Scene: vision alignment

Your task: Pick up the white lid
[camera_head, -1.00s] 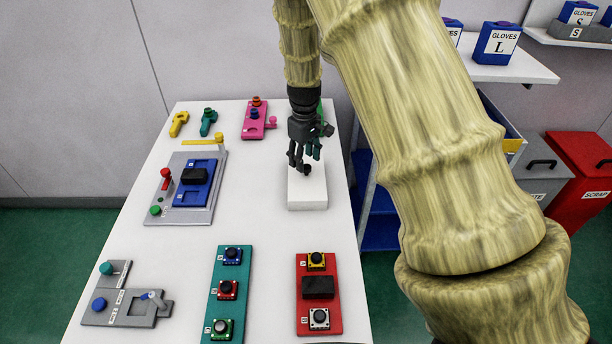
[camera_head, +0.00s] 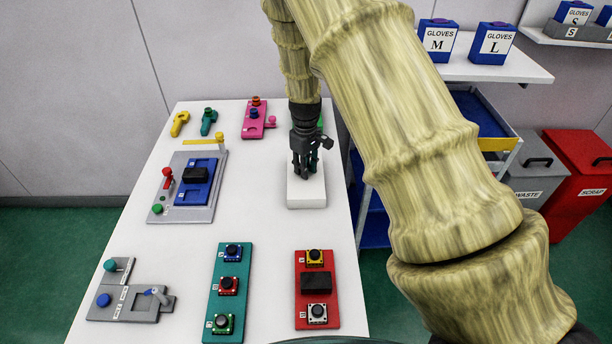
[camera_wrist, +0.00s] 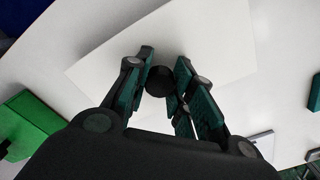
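The white lid (camera_head: 306,192) is a flat white rectangular slab at the right side of the table. It also fills the middle of the wrist view (camera_wrist: 110,65), with a round black knob (camera_wrist: 160,82) on top. My gripper (camera_head: 305,172) points down over the lid and hides the knob in the head view. In the wrist view its fingers (camera_wrist: 163,75) stand on either side of the knob. I cannot tell whether they touch it. The lid shows no visible lift.
A green object (camera_wrist: 30,125) is left of the lid in the wrist view. A red board (camera_head: 317,322) and a teal board (camera_head: 211,310) lie nearer on the table. A grey fixture with a blue plate (camera_head: 197,192) is left. Bare table lies between.

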